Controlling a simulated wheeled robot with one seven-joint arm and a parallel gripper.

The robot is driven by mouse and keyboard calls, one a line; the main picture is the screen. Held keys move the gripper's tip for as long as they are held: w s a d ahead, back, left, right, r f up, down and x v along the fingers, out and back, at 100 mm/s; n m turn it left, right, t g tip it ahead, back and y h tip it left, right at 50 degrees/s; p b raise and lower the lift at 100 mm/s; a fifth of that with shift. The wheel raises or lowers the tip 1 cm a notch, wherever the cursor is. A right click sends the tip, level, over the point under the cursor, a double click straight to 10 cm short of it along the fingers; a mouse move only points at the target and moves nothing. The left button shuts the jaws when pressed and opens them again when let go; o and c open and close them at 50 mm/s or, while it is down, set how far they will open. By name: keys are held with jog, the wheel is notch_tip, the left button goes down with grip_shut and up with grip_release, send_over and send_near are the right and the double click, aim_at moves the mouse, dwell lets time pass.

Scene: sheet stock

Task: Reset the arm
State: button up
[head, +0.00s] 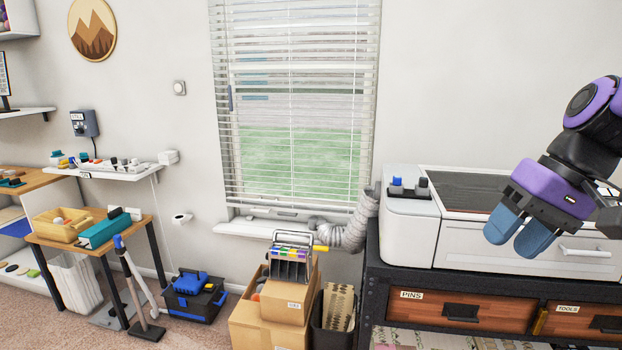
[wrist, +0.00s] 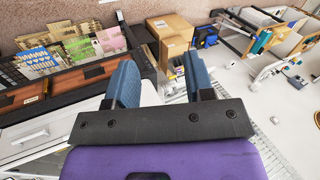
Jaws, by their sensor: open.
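My gripper (head: 517,236) hangs from my purple and black arm at the right of the head view, in front of the white machine (head: 410,238) on the dark bench. Its two blue fingers point down and to the left. The wrist view shows the same gripper (wrist: 143,82) with the fingers apart and nothing between them. It is open and empty. It appears clear of the machine, though the head view does not settle the distance.
The dark bench (head: 375,285) has drawers marked PINS and TOOLS. Cardboard boxes (head: 258,322) stand left of it by a grey hose (head: 352,234). A blue toolbox (head: 195,297) sits on the carpet. A small wooden table (head: 60,243) and a wall shelf stand at left.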

jog(key=s+d+r+t+h, duration=0.2)
jog(key=s+d+t+h, duration=0.1)
jog(key=s, duration=0.4)
jog(key=shift+t+h, duration=0.6)
jog(key=shift+h, duration=0.4)
jog(key=shift+s+d, duration=0.1)
